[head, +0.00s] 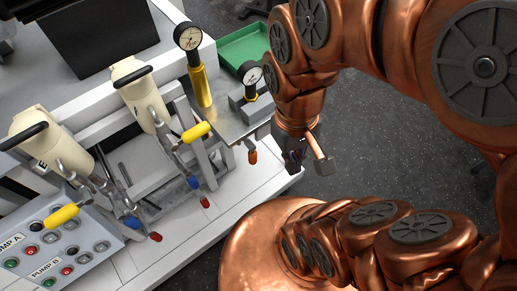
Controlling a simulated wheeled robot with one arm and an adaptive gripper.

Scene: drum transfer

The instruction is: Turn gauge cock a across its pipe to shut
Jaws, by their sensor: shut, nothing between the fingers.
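Two round gauges show: a larger one (188,38) on a yellow post (201,87) and a smaller one (251,74) on a grey block. A small orange-tipped handle (252,156) hangs at the bench's front edge, below the smaller gauge. I see no readable label marking gauge cock a, so I cannot tell which handle it is or how it lies to its pipe. My gripper (294,162) is shut and empty, pointing down, to the right of the orange-tipped handle and apart from it.
Blue knobs (193,183) and red-tipped handles (204,203) sit below. A pump button panel (65,250) is at lower left, a green tray (243,46) behind. Floor at right is open.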

